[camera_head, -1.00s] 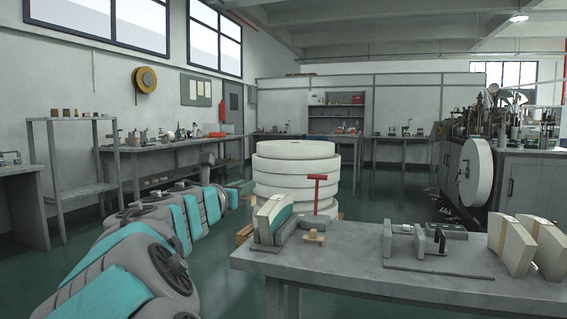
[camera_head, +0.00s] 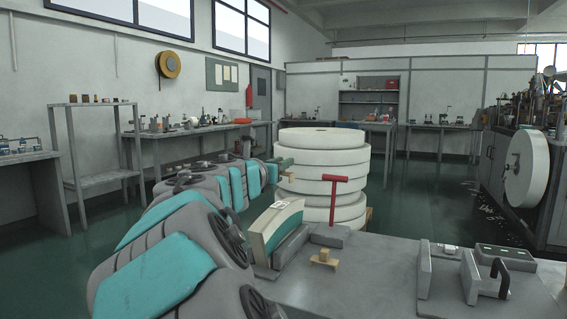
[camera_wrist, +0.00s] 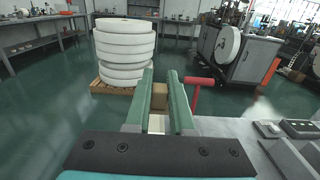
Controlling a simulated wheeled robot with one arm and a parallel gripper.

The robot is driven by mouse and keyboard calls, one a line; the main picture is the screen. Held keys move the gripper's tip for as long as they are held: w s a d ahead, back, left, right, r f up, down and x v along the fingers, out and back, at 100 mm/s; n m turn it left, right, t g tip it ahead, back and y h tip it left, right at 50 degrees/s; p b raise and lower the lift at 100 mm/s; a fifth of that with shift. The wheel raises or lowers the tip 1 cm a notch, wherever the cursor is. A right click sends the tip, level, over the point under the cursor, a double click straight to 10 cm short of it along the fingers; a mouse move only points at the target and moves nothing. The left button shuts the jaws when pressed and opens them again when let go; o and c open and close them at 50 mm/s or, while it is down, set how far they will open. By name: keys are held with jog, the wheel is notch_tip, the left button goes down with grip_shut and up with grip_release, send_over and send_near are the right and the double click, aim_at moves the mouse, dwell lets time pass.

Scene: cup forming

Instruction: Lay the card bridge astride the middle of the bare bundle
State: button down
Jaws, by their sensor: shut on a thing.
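My gripper (camera_head: 284,166) reaches out above and behind the near table's left end, with its green fingers shut on a small tan card piece, the card bridge (camera_head: 288,177). In the wrist view the card bridge (camera_wrist: 159,95) sits between the two green fingers (camera_wrist: 160,82). The bare bundle (camera_head: 262,228), a curved cream stack with a teal face, stands tilted in a grey cradle (camera_head: 290,247) at the table's left end. The gripper is apart from the bundle and beyond it. In the wrist view the bundle cannot be told clearly.
A red T-handle (camera_head: 334,190) stands upright just right of the bundle. A similar tan piece (camera_head: 323,257) lies on the grey table (camera_head: 375,270). Grey blocks with a dark handle (camera_head: 500,272) stand at the right. White reels (camera_head: 320,150) are stacked on the floor behind.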

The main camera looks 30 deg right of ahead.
jog(key=b, duration=0.2)
send_over(281, 205)
jog(key=shift+w+d+f, duration=0.15)
jog(key=shift+f, duration=2.2)
jog(key=shift+p, duration=0.8)
jog(key=shift+f+b, duration=0.4)
jog(key=shift+f, duration=0.7)
dwell(1.2)
jog(key=shift+c, duration=1.1)
grip_release()
